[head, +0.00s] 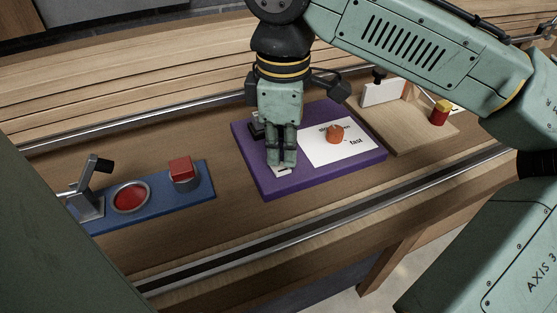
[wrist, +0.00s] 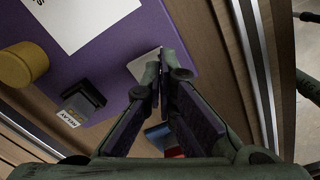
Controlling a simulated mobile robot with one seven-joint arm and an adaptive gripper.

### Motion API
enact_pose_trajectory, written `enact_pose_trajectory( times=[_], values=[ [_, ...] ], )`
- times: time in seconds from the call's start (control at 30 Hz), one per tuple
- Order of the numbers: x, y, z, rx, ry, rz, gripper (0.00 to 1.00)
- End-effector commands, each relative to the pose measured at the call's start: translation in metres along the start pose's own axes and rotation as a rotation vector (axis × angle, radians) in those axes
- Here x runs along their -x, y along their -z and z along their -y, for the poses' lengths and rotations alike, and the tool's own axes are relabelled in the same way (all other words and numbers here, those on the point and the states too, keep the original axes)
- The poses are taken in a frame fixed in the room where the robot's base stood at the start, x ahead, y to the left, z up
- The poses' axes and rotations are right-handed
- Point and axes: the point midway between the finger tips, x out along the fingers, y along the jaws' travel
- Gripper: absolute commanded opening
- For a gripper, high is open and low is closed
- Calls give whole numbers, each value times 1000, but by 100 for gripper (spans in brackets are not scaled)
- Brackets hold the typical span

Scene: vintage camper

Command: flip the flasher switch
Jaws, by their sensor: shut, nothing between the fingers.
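A purple board (head: 262,183) lies on the wooden counter and also fills the upper left of the wrist view (wrist: 110,50). My gripper (head: 282,162) points down over its front left part with its fingers together and empty. In the wrist view the fingertips (wrist: 161,84) are at the edge of a small white plate (wrist: 143,64). That plate also shows just below the fingers in the head view (head: 281,171). The fingers cover much of it, so I cannot make out the flasher switch or its position. I cannot tell whether the fingertips touch the plate.
The purple board carries an orange knob (head: 334,133) on a white card (head: 352,149) and a black block with a "RELAY" label (wrist: 84,100). A blue board (head: 206,190) with a red button (head: 131,197) and red block (head: 181,168) lies left. A wooden board (head: 405,133) lies right.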

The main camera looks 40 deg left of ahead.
Motion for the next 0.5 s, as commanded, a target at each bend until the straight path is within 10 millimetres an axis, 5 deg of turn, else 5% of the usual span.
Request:
enact_pose_trajectory(
  times=[0.5],
  values=[
    [-8,0,0,0,0,0,0]
  ],
)
